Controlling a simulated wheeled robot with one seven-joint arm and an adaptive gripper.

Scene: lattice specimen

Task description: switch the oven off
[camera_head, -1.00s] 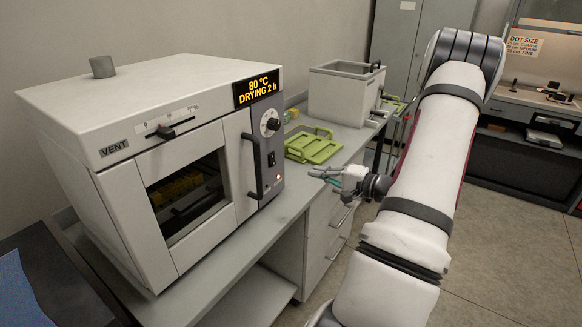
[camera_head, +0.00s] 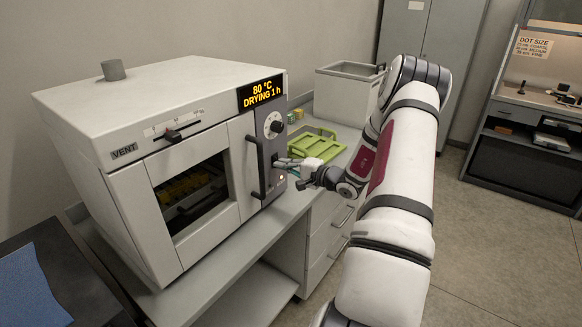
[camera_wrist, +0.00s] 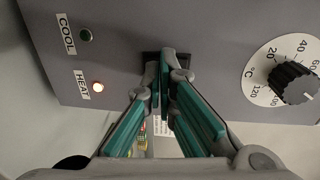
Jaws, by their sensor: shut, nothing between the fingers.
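The white oven (camera_head: 75,118) stands on the bench at left, its door closed. Its lit display (camera_head: 262,92) reads 80 °C, DRYING 1 h. The grey control panel (camera_head: 264,146) carries a dial (camera_head: 276,126), seen also in the wrist view (camera_wrist: 293,83). In the wrist view the HEAT lamp (camera_wrist: 98,86) glows and the COOL lamp (camera_wrist: 86,35) is dark. My gripper (camera_head: 284,163) is shut and empty at the panel. In the wrist view its fingertips (camera_wrist: 165,72) cover most of a black switch (camera_wrist: 152,56); I cannot tell whether they touch it.
A black door handle (camera_head: 253,166) juts out left of my gripper. A green rack (camera_head: 316,145) lies on the bench (camera_head: 225,246) behind it, with a grey bin (camera_head: 343,95) beyond. A vent slider (camera_head: 173,136) is on the oven's upper front. The floor at right is clear.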

